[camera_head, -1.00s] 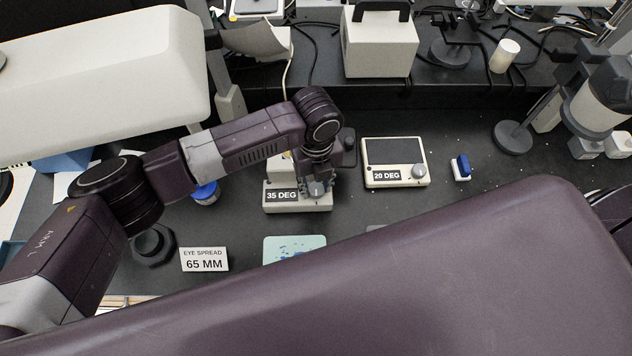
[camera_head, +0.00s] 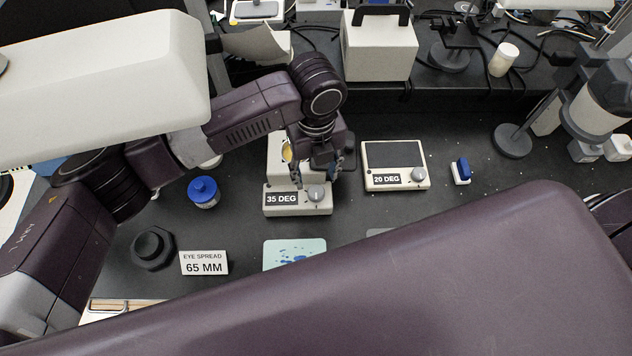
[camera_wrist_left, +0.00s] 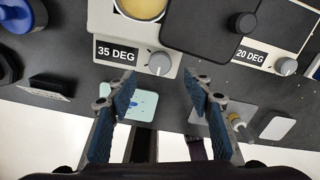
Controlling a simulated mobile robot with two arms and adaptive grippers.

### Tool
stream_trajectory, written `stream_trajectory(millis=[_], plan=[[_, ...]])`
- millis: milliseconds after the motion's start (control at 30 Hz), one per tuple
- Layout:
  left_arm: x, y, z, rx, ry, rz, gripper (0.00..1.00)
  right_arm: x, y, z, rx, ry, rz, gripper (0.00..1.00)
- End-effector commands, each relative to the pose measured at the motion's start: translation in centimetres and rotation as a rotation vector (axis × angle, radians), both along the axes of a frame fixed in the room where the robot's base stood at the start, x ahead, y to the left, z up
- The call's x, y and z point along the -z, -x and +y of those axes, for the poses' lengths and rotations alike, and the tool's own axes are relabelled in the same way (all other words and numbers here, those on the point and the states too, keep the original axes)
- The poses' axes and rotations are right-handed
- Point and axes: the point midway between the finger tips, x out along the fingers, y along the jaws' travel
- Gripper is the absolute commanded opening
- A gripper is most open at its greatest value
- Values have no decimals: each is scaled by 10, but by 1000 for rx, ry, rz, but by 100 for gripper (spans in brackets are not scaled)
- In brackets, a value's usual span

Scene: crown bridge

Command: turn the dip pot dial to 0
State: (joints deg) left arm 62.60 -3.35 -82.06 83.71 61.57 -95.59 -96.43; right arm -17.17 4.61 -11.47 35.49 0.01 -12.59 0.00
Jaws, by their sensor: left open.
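The dip pot is a pale box (camera_head: 269,205) with a "35 DEG" label and a round grey dial (camera_head: 316,193) at its front right corner. The dial also shows in the left wrist view (camera_wrist_left: 160,63), with the yellow content of the pot (camera_wrist_left: 143,7) behind it. My left gripper (camera_head: 316,170) is open and empty above the box, slightly behind the dial in the head view. In the left wrist view its two fingers (camera_wrist_left: 158,80) stand apart to either side below the dial, not touching it. The arm hides part of the pot. My right gripper is out of view.
A second box (camera_head: 395,152) labelled "20 DEG", with its own dial (camera_head: 418,174), stands to the right. A blue-lidded jar (camera_head: 203,192) stands left.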

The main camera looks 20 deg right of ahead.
Motion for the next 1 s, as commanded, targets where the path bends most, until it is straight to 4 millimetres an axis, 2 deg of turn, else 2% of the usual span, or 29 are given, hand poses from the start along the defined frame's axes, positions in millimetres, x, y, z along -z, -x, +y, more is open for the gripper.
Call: stream_trajectory(millis=[100, 300, 1000], plan=[[-23, 0, 0, 2, 1, -2, 47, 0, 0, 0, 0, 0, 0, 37], [-43, 0, 0, 1, 1, 0, 47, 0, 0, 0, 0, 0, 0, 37], [-46, 1, 0, 1, 0, 1, 47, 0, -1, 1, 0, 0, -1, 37]])
